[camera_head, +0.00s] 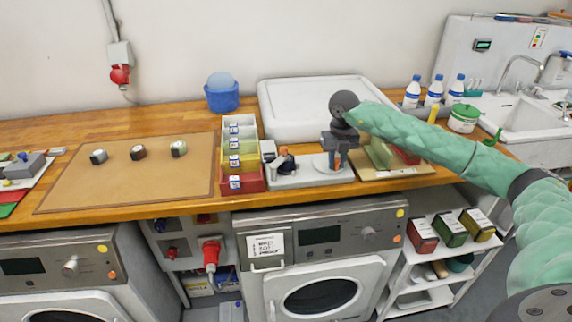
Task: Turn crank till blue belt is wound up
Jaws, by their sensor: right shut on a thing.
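A belt winder (311,178) with a pale grey base stands at the front of the wooden worktop. A small dark and orange part shows at its left end. My right gripper (337,160) reaches in from the right and points down over the winder's right end. It is shut on the crank there, and its body hides most of that crank. I cannot make out the blue belt on the winder. Three small rolls (138,152) lie apart on the brown mat (75,193). My left gripper is not in view.
A row of coloured bins (241,167) stands close left of the winder. A white lidded box (290,105) is behind it, and a board (408,172) with green and red items lies right. White bottles (433,92) and a sink are farther right.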

